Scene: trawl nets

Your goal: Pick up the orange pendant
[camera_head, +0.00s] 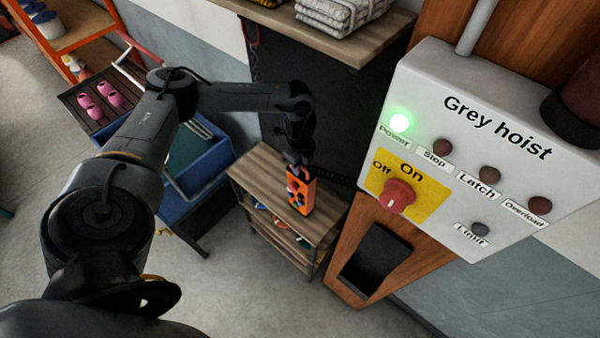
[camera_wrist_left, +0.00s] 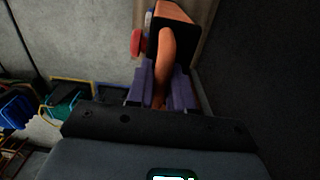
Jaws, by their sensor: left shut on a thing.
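The orange pendant (camera_head: 302,192) is a small orange control box with dark and red parts on its face. In the head view it stands upright at the wooden top of a small shelf unit (camera_head: 262,170). My left gripper (camera_head: 297,172) reaches down to its upper end. In the left wrist view, the purple fingers of the left gripper (camera_wrist_left: 163,88) are shut on the pendant's curved orange part (camera_wrist_left: 167,55). The dark and orange body of the pendant extends beyond them. I cannot tell whether its base touches the shelf top. My right gripper is not in view.
A white hoist control box (camera_head: 470,180) with a green light and red knob is on the right. A wooden holder with a black pocket (camera_head: 375,262) hangs below it. A blue crate (camera_head: 215,160) stands left of the shelf. Folded cloths (camera_head: 340,12) lie on a higher shelf.

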